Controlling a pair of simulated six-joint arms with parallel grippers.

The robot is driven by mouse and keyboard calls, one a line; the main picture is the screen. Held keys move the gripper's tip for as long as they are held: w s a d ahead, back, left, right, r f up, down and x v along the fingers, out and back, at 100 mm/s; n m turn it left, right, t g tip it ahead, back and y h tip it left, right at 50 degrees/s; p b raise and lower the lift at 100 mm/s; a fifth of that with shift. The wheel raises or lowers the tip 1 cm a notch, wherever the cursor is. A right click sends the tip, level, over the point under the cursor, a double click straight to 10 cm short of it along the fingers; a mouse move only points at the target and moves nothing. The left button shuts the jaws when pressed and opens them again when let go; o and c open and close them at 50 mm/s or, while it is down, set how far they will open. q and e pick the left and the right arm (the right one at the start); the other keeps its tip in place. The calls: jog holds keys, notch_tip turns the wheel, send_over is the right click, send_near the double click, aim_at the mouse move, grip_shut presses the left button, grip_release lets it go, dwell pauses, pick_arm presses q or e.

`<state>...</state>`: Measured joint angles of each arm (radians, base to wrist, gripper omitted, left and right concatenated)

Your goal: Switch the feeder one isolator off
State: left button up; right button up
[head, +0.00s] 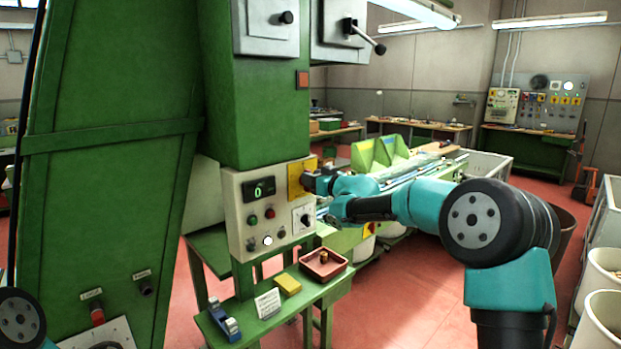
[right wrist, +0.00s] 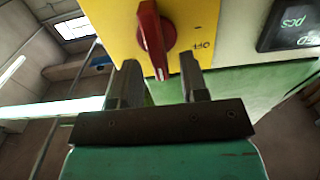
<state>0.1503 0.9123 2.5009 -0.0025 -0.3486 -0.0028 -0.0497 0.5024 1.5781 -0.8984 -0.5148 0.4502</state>
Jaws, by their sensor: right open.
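A red rotary switch handle (right wrist: 152,38) sits on a yellow plate (right wrist: 108,20) in the right wrist view. In the head view the yellow plate (head: 294,182) is at the upper right of a pale control panel, and its handle is hidden by my gripper. I cannot read a feeder name beside it. My right gripper (right wrist: 160,70) is open, its fingers apart on either side of the handle's near end; I cannot tell whether they touch it. The right gripper (head: 317,185) also shows at the plate in the head view. My left gripper is out of view.
The pale panel (head: 234,215) carries a counter display (head: 259,189), buttons and a dial (head: 304,218). Below it a green bench (head: 300,297) holds a red tray (head: 323,273), a yellow block (head: 288,284) and a tape dispenser. Another red control (head: 97,314) is at the lower left.

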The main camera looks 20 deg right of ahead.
jog(key=shift+w+a, duration=0.3)
jog(key=shift+w, duration=0.3)
jog(key=shift+c, duration=0.3)
grip_shut()
